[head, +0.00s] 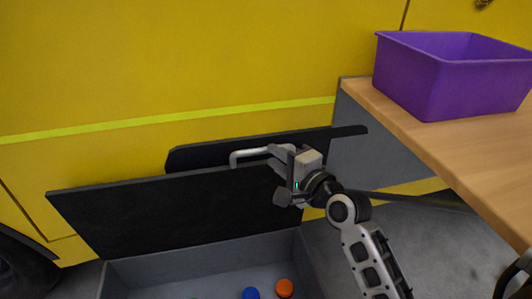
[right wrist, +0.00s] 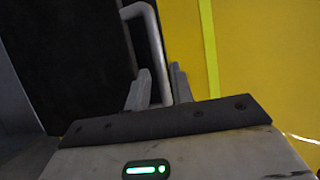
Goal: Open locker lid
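The locker (head: 110,272) is a grey box at the bottom of the head view, its inside exposed. Its black lid (head: 150,215) is raised and tilted up above the box, in front of the yellow wall. A pale grey bar handle (head: 240,155) sits near the lid's upper edge, and it also shows in the right wrist view (right wrist: 147,30). My right gripper (head: 274,158) is at the handle's right part. In the right wrist view its fingers (right wrist: 160,88) close on both sides of the bar. My left gripper is not in view.
An orange ball (head: 284,288) and a blue ball (head: 250,293) lie inside the locker. A wooden table (head: 480,155) with a purple bin (head: 430,85) stands at the right, close to my right arm. A yellow vehicle-like wall (head: 200,60) fills the back.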

